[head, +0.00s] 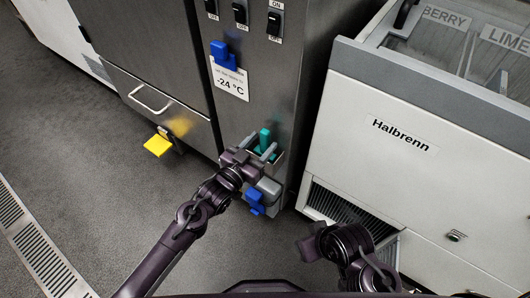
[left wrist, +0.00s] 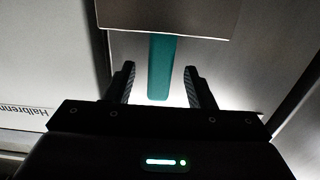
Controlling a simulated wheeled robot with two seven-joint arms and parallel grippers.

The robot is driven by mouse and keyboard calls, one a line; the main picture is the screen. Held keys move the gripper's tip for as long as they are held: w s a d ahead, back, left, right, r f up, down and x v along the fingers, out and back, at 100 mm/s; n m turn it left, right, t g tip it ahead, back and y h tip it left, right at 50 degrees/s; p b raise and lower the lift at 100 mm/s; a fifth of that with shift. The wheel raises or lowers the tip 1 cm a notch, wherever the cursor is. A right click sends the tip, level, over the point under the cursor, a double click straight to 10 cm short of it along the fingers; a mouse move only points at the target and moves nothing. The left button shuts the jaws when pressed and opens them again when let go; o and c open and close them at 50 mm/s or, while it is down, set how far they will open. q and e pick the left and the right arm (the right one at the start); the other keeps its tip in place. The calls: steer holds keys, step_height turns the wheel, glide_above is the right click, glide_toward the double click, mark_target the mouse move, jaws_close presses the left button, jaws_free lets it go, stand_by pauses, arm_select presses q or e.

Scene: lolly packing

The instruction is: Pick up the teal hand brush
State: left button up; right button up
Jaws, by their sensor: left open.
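The teal hand brush (head: 265,139) stands upright against the lower front of the steel cabinet, at a small grey holder. Its lower part is hidden by my gripper. My left gripper (head: 260,152) is open, with its fingers on either side of the teal handle. In the left wrist view, the teal handle (left wrist: 161,68) lies between the two dark fingers, with a visible gap to each, below a pale panel. My right gripper (head: 308,246) is low in the head view, well away from the brush. I cannot tell whether its jaws are open.
The steel cabinet (head: 285,85) carries switches, a blue clip (head: 223,55) and a temperature label (head: 230,82). A blue piece (head: 255,202) is just below my left gripper. A yellow pedal (head: 157,145) sticks out at left. The white Halbrenn freezer (head: 400,140) stands at right. Grey floor is clear at left.

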arm_select(q)
steer(key=shift+w+d, duration=0.3)
steer(key=shift+w, duration=0.1)
steer(key=c, duration=1.1)
steer(key=shift+o, duration=0.2)
